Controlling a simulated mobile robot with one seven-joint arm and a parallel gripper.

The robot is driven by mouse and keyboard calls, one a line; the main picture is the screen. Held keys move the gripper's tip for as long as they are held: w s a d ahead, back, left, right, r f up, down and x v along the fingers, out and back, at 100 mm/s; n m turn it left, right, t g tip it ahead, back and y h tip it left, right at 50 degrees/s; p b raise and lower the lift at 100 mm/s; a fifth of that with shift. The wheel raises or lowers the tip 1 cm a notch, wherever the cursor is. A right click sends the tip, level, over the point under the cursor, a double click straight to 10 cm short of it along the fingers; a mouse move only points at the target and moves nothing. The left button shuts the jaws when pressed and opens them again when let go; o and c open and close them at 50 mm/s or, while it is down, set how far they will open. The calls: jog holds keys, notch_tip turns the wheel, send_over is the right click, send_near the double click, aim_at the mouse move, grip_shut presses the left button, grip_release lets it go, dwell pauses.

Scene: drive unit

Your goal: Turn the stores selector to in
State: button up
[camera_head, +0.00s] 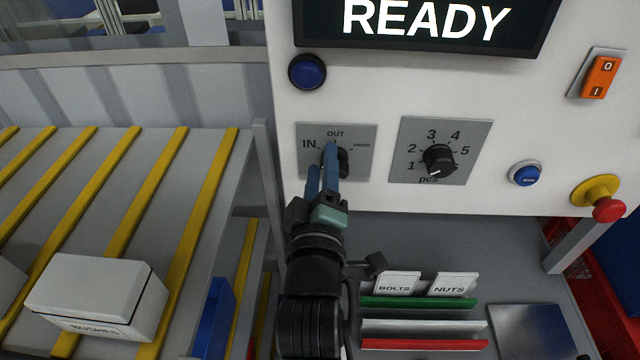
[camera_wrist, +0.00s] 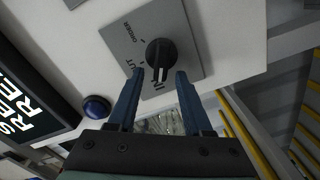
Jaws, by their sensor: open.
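The stores selector is a black knob on a grey plate (camera_head: 365,165) marked IN at left and OUT at top; a third mark at right is too small to read. My gripper (camera_head: 326,150) is in front of the knob and hides much of it in the head view. In the wrist view, the black knob (camera_wrist: 161,53) lies between and just beyond the two blue fingertips of my open gripper (camera_wrist: 157,80). A gap shows on each side. The knob's narrow grip appears to point toward the IN label, though I cannot tell its exact setting.
A pcs dial (camera_head: 438,160) sits to the right, with a blue button (camera_head: 525,174), a red emergency knob (camera_head: 606,208) and an orange switch (camera_head: 600,77). Another blue button (camera_head: 307,72) and the READY screen (camera_head: 425,25) are above. A white box (camera_head: 95,295) lies on the rack at left.

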jog(key=s+b, duration=0.2)
jog(key=s, duration=1)
jog(key=shift+s, duration=0.35)
jog(key=w+d+r+m+t, duration=0.1)
jog(key=w+r+m+t, duration=0.2)
jog(key=r, duration=0.7)
jog(key=r+m+t, duration=0.2)
jog(key=r+m, duration=0.2)
jog(key=r, duration=0.7)
jog(key=s+r+m+t, duration=0.2)
jog(key=r, duration=0.5)
jog(key=s+r+m+t, duration=0.2)
jog(key=r+m, duration=0.1)
jog(key=r, duration=0.5)
jog(key=shift+s+d, duration=0.35)
jog(key=shift+d, duration=0.1)
jog(key=shift+o, duration=0.3)
